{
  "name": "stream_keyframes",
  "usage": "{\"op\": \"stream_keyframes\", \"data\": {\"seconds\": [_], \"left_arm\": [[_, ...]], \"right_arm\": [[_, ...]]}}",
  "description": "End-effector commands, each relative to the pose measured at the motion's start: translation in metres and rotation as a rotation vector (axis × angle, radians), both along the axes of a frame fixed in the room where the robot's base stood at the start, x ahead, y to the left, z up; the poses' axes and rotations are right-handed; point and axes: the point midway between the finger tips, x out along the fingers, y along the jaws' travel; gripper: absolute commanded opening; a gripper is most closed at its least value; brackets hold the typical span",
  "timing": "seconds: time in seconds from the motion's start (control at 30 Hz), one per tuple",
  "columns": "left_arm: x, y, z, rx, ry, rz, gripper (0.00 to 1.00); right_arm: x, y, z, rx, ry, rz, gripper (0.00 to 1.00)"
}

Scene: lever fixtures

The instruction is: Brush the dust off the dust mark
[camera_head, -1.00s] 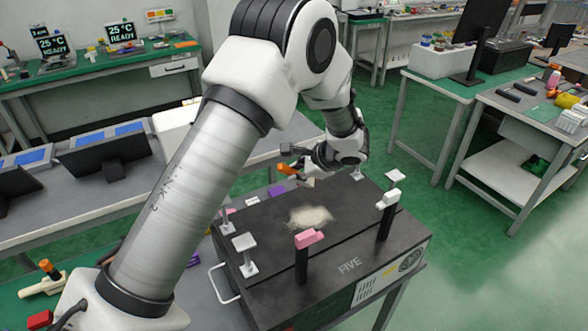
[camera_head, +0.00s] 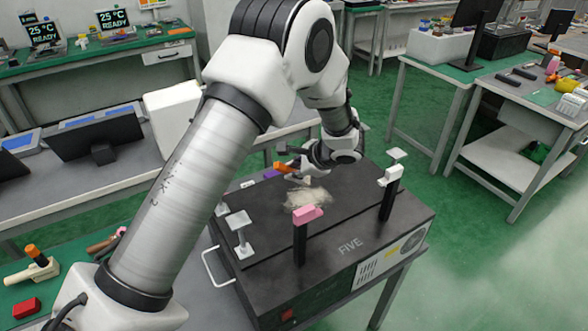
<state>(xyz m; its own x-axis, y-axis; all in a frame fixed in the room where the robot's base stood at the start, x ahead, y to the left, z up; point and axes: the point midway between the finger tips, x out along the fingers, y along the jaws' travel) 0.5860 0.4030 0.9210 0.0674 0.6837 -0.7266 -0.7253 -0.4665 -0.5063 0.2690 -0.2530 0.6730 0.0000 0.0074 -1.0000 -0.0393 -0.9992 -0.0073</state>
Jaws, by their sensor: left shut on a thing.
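The dust mark (camera_head: 308,198) is a pale beige patch on the dark top of the box (camera_head: 345,205) marked FIVE. My left gripper (camera_head: 301,169) is at the far side of the patch, low over the box top. It is shut on a small brush-like tool with an orange handle end (camera_head: 281,167); a pale tip shows just below the gripper, at or very near the patch's far edge. Whether the tip touches the dust I cannot tell. The fingers are partly hidden by my wrist. My right gripper is not in view.
On the box stand a black post with a pink cap (camera_head: 308,215), a black post with a white cap (camera_head: 390,178) and white pedestals such as the one at the left (camera_head: 240,222). Benches stand around.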

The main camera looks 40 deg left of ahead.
Motion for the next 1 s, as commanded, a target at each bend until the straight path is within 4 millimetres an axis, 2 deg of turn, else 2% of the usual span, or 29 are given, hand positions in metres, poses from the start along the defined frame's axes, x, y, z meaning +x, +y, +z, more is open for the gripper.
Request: {"op": "stream_keyframes", "data": {"seconds": [0.33,1.0], "left_arm": [[0.0,0.0,0.0,0.0,0.0,0.0,0.0],[0.0,0.0,-0.014,0.0,0.0,0.0,0.0]], "right_arm": [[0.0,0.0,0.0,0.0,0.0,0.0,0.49],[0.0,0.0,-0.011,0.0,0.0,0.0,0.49]]}}
